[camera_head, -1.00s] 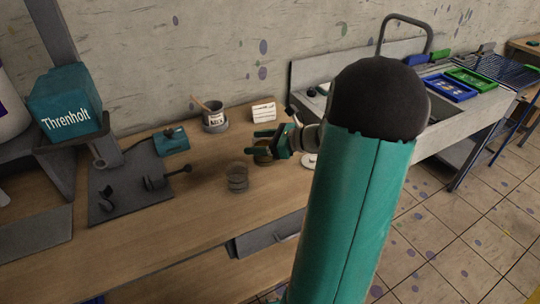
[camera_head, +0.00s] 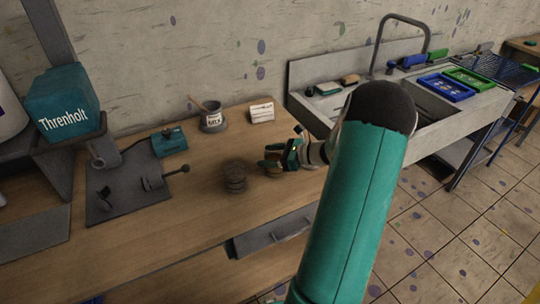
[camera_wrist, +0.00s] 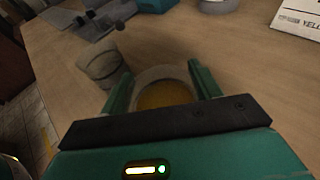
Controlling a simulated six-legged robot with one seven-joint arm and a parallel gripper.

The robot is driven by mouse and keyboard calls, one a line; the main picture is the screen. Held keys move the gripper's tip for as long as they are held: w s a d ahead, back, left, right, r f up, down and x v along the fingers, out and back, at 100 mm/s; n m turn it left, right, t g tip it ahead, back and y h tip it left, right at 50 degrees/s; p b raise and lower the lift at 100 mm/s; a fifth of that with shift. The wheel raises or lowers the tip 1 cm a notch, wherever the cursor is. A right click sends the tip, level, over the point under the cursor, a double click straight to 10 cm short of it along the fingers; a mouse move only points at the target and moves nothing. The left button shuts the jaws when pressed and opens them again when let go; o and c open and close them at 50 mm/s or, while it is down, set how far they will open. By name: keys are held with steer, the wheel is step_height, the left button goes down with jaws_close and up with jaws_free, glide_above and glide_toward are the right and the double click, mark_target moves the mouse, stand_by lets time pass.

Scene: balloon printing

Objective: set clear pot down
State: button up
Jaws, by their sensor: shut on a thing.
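My gripper (camera_head: 277,159) is shut on a round clear pot (camera_head: 273,169), low at the right part of the wooden workbench. In the wrist view the held pot (camera_wrist: 165,77) sits between the two green fingers (camera_wrist: 160,80), with its pale rim up and a yellow-orange inside. I cannot tell whether its base touches the bench. A second, dark-looking see-through pot or stack (camera_head: 235,178) stands on the bench just left of my gripper; it also shows in the wrist view (camera_wrist: 102,66), apart from the held pot.
Behind stand a grey labelled tub (camera_head: 213,118) with a stick and a white card box (camera_head: 262,112). A teal device (camera_head: 169,141) and a dark mat (camera_head: 125,188) with metal fixtures are left. The sink (camera_head: 432,105) is right. Bench in front is clear.

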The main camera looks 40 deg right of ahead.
steer(key=shift+f, duration=0.15)
steer(key=o, duration=1.2)
